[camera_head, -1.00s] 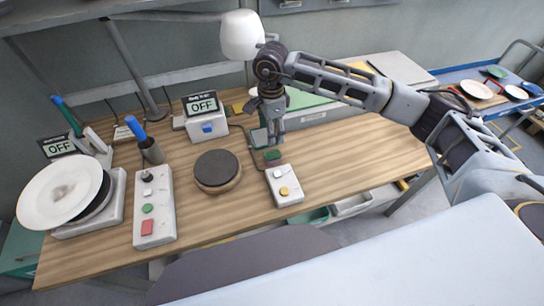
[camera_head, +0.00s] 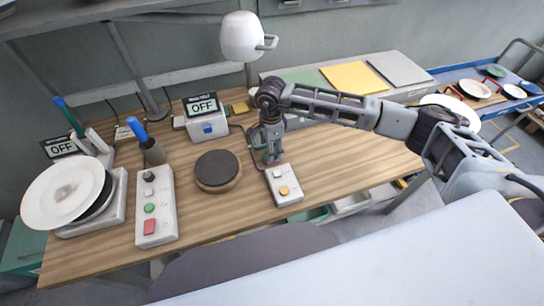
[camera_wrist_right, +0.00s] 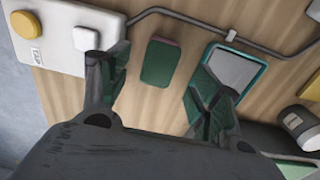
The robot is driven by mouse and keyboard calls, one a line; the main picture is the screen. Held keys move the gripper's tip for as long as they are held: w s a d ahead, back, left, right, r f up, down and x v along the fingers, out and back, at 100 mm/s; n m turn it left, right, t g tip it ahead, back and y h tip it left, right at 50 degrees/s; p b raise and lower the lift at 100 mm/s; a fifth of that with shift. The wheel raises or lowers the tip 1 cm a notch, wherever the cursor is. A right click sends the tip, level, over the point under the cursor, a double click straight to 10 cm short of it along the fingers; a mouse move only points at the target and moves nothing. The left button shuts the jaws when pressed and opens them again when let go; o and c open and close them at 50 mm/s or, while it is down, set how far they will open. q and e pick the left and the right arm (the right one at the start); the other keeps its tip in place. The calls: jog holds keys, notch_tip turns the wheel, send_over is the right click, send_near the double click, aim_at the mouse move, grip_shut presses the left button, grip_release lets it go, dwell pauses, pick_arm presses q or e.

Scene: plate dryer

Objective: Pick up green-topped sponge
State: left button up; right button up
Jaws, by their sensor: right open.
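A small green-topped sponge (camera_wrist_right: 160,63) with a reddish-brown edge lies on the wooden table in the right wrist view. My right gripper (camera_wrist_right: 156,74) is open, with one finger on each side of the sponge in that picture. Neither finger clearly touches it. In the head view the right gripper (camera_head: 271,158) points down at the table just behind the white button box, and it mostly hides the sponge. My left gripper is not in view.
A white button box (camera_head: 284,190) stands close in front of the right gripper. A teal-rimmed grey item (camera_wrist_right: 238,68) lies beside the sponge, partly behind one finger. A cable (camera_wrist_right: 205,22) runs nearby. A round dark pad (camera_head: 217,169) is to the left.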

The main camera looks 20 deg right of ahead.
jog(key=shift+f, duration=0.2)
jog(key=shift+d+f+p, duration=0.1)
jog(key=shift+f+p, duration=0.45)
jog(key=shift+f, duration=0.35)
jog(key=shift+f+p, duration=0.3)
jog(key=shift+f, duration=1.25)
jog(key=shift+c, duration=0.5)
jog(key=c, duration=0.6)
